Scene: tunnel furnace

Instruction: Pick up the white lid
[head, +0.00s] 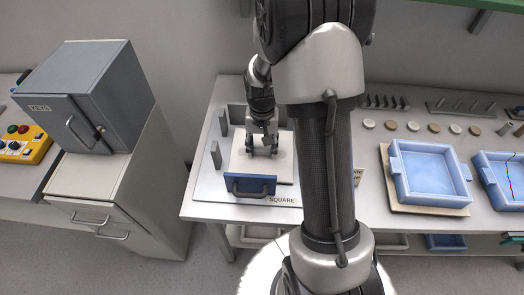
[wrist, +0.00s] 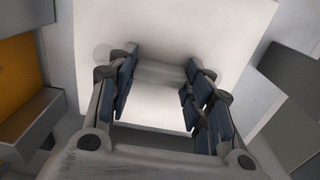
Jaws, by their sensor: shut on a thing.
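The white lid (head: 245,168) is a flat square plate at the square station on the bench, left of my arm in the head view. It fills much of the wrist view (wrist: 205,32), with a raised block-like grip (wrist: 163,75) on its face. My gripper (head: 263,151) points down at the middle of the lid. In the wrist view my gripper (wrist: 161,70) has its fingers on either side of the raised grip and is shut on it. Whether the lid rests on the station or hangs just above it, I cannot tell.
A blue-fronted handle (head: 250,186) stands at the station's front, beside a "SQUARE" label. Grey upright blocks (head: 216,154) stand to its left. A grey cabinet (head: 85,95) is further left. Blue trays (head: 429,175) and small discs lie right of my arm.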

